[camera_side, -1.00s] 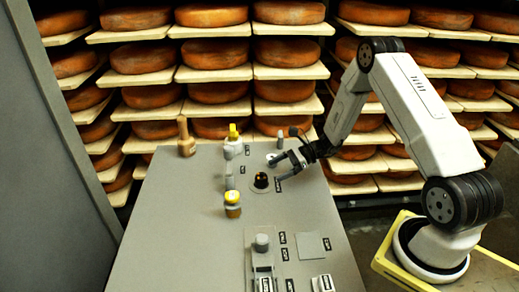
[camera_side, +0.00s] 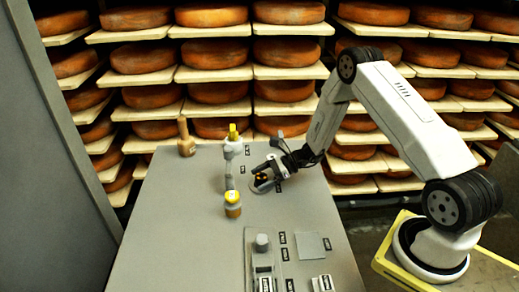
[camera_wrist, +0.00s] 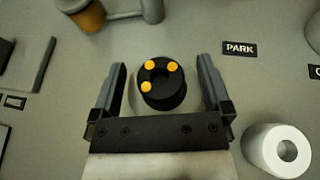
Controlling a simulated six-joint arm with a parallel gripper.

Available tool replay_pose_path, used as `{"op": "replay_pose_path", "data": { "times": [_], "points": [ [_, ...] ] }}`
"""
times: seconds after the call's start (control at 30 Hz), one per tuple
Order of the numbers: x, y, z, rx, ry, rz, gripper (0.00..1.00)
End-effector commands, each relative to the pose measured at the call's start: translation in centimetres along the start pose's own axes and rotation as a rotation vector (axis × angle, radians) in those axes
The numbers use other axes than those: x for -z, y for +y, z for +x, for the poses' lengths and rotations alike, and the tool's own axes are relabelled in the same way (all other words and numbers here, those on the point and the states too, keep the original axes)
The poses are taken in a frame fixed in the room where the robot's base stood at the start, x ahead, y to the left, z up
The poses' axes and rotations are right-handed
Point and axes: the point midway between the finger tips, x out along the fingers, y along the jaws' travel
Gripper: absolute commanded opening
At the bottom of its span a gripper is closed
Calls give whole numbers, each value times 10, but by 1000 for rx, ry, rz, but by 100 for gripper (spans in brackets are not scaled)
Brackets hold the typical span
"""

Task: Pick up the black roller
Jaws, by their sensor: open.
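The black roller (camera_wrist: 162,84) is a short black cylinder with a centre hole and yellow-orange dots on top. In the wrist view it stands between the two fingers of my gripper (camera_wrist: 162,90), with a gap on each side. In the side view the roller (camera_side: 262,177) is partly covered by my gripper (camera_side: 265,170), whose fingers are around it. My gripper is open and does not visibly touch the roller.
A white ring-shaped piece (camera_wrist: 278,151) stands close to the right finger. A PARK label (camera_wrist: 239,48) lies beyond the right finger. Shelves of cheese wheels (camera_side: 221,91) stand behind.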

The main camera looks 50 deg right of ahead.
Motion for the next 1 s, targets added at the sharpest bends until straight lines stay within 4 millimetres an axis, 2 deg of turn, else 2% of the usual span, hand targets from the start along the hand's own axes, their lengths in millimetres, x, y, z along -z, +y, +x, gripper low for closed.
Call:
{"op": "replay_pose_path", "data": {
  "times": [0.43, 0.73, 0.77, 1.0],
  "points": [
    [0, 0, 0, 1, 0, 0, 99],
    [0, 0, 0, 1, 0, 0, 4],
    [0, 0, 0, 1, 0, 0, 0],
    [0, 0, -1, 1, 0, 0, 0]
  ]
}}
